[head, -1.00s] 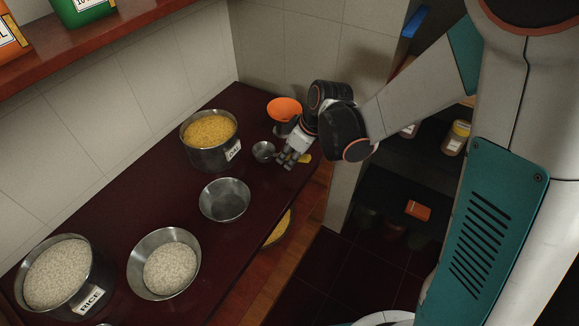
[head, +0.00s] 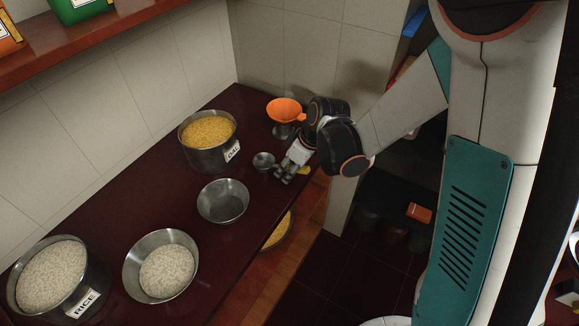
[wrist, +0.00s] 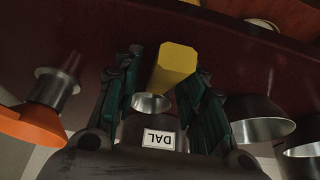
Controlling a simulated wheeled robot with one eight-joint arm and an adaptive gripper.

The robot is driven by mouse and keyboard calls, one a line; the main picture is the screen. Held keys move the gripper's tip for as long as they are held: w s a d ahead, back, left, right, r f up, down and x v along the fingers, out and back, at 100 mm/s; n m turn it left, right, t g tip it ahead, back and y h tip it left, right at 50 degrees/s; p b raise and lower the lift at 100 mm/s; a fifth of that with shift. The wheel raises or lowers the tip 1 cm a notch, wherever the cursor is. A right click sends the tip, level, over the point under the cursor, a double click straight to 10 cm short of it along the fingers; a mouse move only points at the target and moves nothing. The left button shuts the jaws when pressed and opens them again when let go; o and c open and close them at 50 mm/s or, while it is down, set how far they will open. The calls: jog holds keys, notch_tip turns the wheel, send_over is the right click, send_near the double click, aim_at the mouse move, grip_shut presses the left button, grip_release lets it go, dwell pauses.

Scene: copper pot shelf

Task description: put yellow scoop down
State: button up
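The yellow scoop has a metal cup (head: 263,160) and a yellow handle (head: 304,170). It is low over or on the dark red counter (head: 190,232), right of the DAL pot (head: 205,155); I cannot tell exact contact. My gripper (head: 281,175) is at the scoop and hides the middle of its handle. In the wrist view, the yellow handle (wrist: 176,66) and cup (wrist: 151,103) lie between my spread fingers (wrist: 160,82). A gap shows at the left finger; the right finger is close to the handle. My gripper looks open.
An orange funnel (head: 285,108) stands behind my gripper. An empty metal bowl (head: 223,203) is in front. A bowl of rice (head: 165,272) and the RICE pot (head: 55,278) are at the front left. The counter's right edge is near my gripper.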

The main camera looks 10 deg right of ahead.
jog(key=p+v, duration=0.4)
jog(key=v, duration=0.7)
jog(key=shift+r, duration=0.25)
jog(key=shift+v, duration=0.75)
jog(key=s+d+r+m+t+h, duration=0.1)
jog(key=s+d+r+m+t, duration=0.1)
jog(key=s+d+r+m, duration=0.2)
jog(key=s+d+r+m+t+h, duration=0.2)
jog(key=s+d+r+m, duration=0.3)
jog(key=s+r, duration=0.3)
jog(key=s+m, duration=0.1)
jog(key=s, duration=0.2)
jog(key=shift+s+d+h, duration=0.25)
jog(key=shift+h, duration=0.05)
jog(key=shift+r, duration=0.1)
